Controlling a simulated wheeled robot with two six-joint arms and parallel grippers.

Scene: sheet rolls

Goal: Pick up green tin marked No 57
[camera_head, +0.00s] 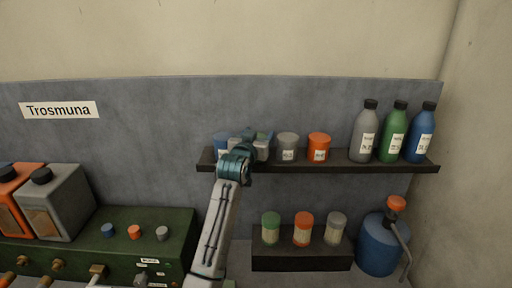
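My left gripper (258,138), teal on a pale grey arm, reaches up to the left half of the upper shelf (350,166). It overlaps the tins there, and I cannot tell whether its fingers are open or shut on something. I cannot make out a green tin marked No 57; it may be hidden behind the gripper. A blue tin (221,147) shows left of the gripper. A grey tin (288,146) and an orange tin (319,146) stand to its right. Their labels are too small to read. My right gripper is not in view.
Grey (364,133), green (393,134) and blue (421,135) bottles stand at the shelf's right. Below, a small shelf (300,262) holds jars with green, orange and grey lids. A blue can (378,245) stands right; a dark green box (75,248) lies left.

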